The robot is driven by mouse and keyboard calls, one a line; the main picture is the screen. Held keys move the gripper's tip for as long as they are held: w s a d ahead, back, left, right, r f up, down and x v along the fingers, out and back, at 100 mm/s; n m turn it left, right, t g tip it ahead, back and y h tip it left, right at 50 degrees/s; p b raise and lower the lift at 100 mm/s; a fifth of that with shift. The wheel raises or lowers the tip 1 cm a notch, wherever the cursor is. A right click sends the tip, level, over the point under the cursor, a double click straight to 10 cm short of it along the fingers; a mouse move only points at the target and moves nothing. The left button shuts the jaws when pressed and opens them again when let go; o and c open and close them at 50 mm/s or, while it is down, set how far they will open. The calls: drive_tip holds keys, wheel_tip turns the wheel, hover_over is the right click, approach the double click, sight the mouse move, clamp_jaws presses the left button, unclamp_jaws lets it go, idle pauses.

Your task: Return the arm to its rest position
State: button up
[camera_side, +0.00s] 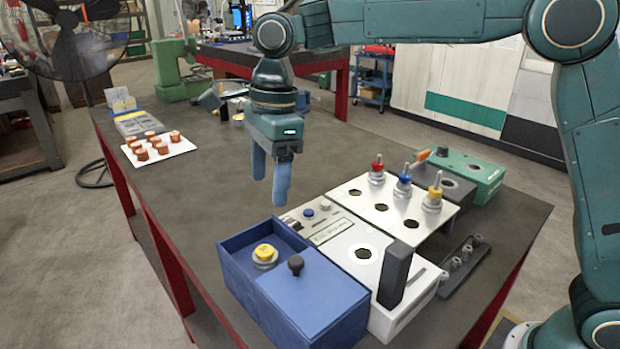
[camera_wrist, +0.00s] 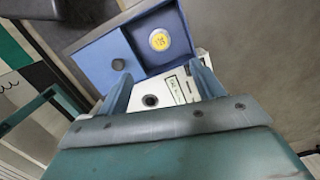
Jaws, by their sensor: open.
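My gripper (camera_side: 269,190) hangs in the air above the dark workbench, behind the blue box, with its blue fingers pointing down. It is apart and empty in the wrist view (camera_wrist: 160,85). The blue box (camera_side: 232,275) stands at the front of the bench with its lid slid partly aside. A yellow-topped metal part (camera_side: 265,256) sits in its open compartment, and it also shows in the wrist view (camera_wrist: 160,40). My gripper touches nothing.
A white device with a round hole (camera_side: 362,253) and a dark upright block (camera_side: 395,275) stands beside the box. A white rack (camera_side: 381,208) holds red, blue and yellow-topped parts. Copper cylinders (camera_side: 158,146) stand on a white plate at left. The bench's middle is clear.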

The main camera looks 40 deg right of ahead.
drive_tip(key=s+d+r+n+t, duration=0.2)
drive_tip(key=s+d+n, duration=0.5)
drive_tip(key=s+d, duration=0.25)
drive_tip(key=s+d+r+n+t, duration=0.2)
drive_tip(key=s+d+n, duration=0.55)
drive_tip(key=s, duration=0.25)
drive_tip(key=s+d+f+n+t+h, duration=0.1)
drive_tip(key=s+d+f+n, duration=0.3)
drive_tip(key=s, duration=0.3)
drive_tip(key=shift+d+f+n, duration=0.15)
drive_tip(key=shift+f+n, duration=0.1)
drive_tip(key=shift+n, duration=0.6)
drive_tip(key=shift+s, duration=0.1)
